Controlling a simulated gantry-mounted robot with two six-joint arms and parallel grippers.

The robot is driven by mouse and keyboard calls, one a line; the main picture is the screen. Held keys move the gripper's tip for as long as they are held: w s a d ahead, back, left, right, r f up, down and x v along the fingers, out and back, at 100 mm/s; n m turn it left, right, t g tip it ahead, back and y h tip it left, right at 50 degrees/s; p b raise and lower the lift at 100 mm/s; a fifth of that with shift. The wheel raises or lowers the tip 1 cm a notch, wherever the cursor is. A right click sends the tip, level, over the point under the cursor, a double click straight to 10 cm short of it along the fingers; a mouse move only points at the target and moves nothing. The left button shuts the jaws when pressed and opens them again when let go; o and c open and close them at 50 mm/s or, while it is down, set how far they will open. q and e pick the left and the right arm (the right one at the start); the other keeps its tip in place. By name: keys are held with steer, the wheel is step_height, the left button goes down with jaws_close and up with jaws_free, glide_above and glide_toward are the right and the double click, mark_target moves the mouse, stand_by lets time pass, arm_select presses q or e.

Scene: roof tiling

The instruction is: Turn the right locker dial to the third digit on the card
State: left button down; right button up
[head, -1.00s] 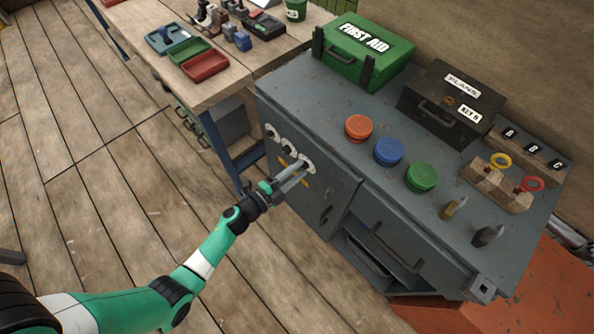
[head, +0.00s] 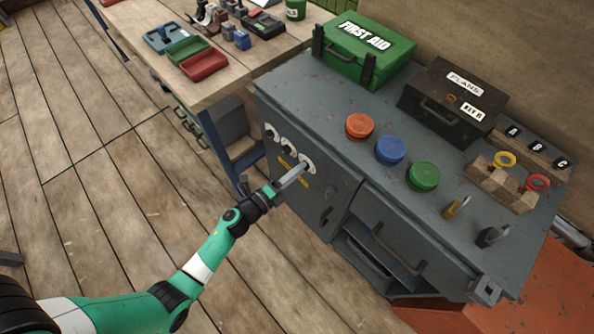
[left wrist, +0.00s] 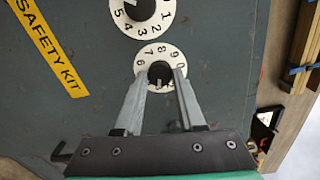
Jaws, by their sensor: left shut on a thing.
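Three white locker dials with black knobs sit in a row on the grey locker front. The right dial (head: 309,159) is at the tips of my left gripper (head: 302,171). In the left wrist view, the fingers of my left gripper (left wrist: 161,74) are on both sides of the black knob (left wrist: 160,70) of the right dial, shut on it. Digits show around the white ring (left wrist: 145,54); the knob's pointer is unclear. The middle dial (left wrist: 140,14) shows above it. I cannot see a card with digits. My right gripper is not in view.
A yellow safety kit label (left wrist: 48,45) is beside the dials. On the cabinet top (head: 300,88) stand a green first aid box (head: 365,50), a black plans box (head: 450,100), coloured round buttons and padlocks. A drawer handle (head: 398,250) sticks out at right.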

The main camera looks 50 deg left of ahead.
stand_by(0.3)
arm_select(q)
steer(key=c, duration=0.5)
jaws_free()
steer(key=shift+s, duration=0.1)
steer(key=s+p, duration=0.3)
steer(key=s, duration=0.8)
steer(key=shift+s+d+r, duration=0.15)
steer(key=shift+s+r, duration=0.05)
